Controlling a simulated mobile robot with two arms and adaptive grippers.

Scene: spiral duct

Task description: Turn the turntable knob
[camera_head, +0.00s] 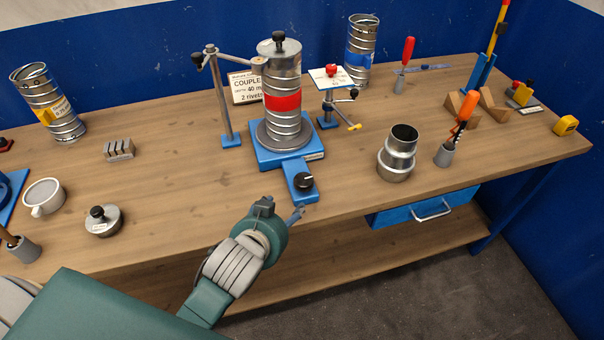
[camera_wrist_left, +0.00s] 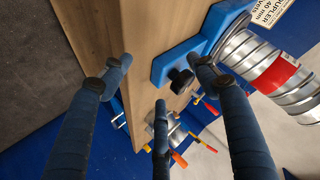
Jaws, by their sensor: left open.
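The turntable knob (camera_head: 304,181) is a black dial with a pale pointer line, on the front arm of the blue turntable base (camera_head: 299,165). It also shows in the left wrist view (camera_wrist_left: 181,80), beyond the fingertips and close to the right-hand one. A spiral duct (camera_head: 283,120) with a red band stands upright on the turntable, a black knob on its top. My left gripper (camera_head: 282,209) is open and empty at the bench's front edge, just left of and nearer than the knob. Its spread blue fingers show in the left wrist view (camera_wrist_left: 158,72). I see no contact. My right gripper is out of view.
A post with a swing arm (camera_head: 224,100) stands left of the duct. A small blue-based stand (camera_head: 328,120) stands right of it.

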